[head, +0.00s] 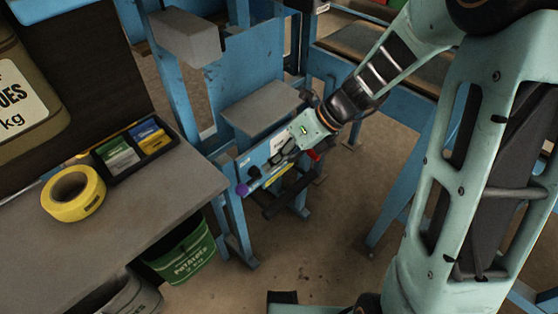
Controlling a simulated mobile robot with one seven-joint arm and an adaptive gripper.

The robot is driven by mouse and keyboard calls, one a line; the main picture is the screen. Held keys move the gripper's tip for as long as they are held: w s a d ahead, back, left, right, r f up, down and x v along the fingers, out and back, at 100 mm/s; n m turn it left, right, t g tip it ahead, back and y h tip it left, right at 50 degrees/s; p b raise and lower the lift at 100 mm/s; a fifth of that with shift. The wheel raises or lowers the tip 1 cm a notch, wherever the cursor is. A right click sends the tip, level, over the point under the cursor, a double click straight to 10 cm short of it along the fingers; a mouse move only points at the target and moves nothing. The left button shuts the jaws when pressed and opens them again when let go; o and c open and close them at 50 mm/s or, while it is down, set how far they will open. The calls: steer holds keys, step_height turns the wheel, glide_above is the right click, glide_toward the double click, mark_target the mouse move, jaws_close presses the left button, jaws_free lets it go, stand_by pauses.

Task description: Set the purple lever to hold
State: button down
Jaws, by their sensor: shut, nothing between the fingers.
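The purple lever (242,189) shows as a small purple knob at the left end of a blue panel (257,161) on a blue machine frame. A pale label strip runs along the panel, but its words are too small to read, so I cannot tell which setting the lever is at. My gripper (284,158) is in front of the panel, to the right of the purple knob and apart from it. Its dark fingers are small in the picture and look shut, with nothing seen in them. Something red shows just to the right of my gripper.
A grey table (130,215) at left bears a yellow tape roll (73,193) and a black tray (118,172) with green, blue and yellow packets. Floor shows in front.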

mark_target(245, 187)
steer(key=b+x, duration=0.3)
steer(key=x, duration=0.5)
steer(key=shift+a+f, duration=0.2)
steer(key=shift+f, duration=0.1)
steer(key=shift+p, duration=0.35)
